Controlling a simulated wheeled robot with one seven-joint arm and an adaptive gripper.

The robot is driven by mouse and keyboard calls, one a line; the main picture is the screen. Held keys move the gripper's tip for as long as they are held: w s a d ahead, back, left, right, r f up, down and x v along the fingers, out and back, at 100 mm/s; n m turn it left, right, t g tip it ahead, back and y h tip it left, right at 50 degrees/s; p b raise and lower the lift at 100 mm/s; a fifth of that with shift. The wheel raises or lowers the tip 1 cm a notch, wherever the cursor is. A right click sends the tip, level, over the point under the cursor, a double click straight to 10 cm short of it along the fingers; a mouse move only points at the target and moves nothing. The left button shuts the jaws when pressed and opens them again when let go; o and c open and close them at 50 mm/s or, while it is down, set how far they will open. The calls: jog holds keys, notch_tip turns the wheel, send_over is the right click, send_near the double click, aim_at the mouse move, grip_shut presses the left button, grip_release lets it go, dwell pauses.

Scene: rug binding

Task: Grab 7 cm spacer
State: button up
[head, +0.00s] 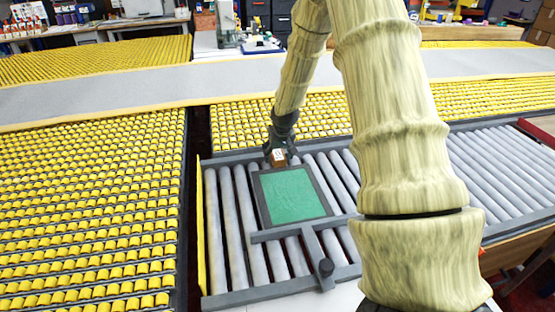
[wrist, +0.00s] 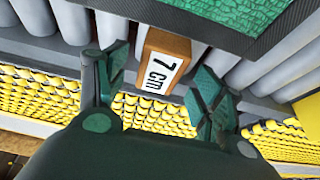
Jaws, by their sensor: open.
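The 7 cm spacer is a small wooden block (wrist: 163,60) with a white label reading "7 cm". In the wrist view it stands between the two open fingers of my gripper (wrist: 160,92), nearer the left finger. I cannot tell whether either finger touches it. In the head view the spacer (head: 279,157) shows at the far edge of a dark-bordered green mat, and my gripper (head: 279,146) is right over it, partly hiding it.
The green mat (head: 292,197) lies on grey rollers (head: 235,225), with a grey T-shaped bar (head: 312,243) at its near edge. Yellow roller beds (head: 90,210) lie to the left and behind. A grey strip (head: 150,85) crosses behind.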

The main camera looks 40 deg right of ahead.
jog(key=shift+x, duration=1.35)
jog(key=c, duration=1.2)
jog(key=shift+r, duration=0.15)
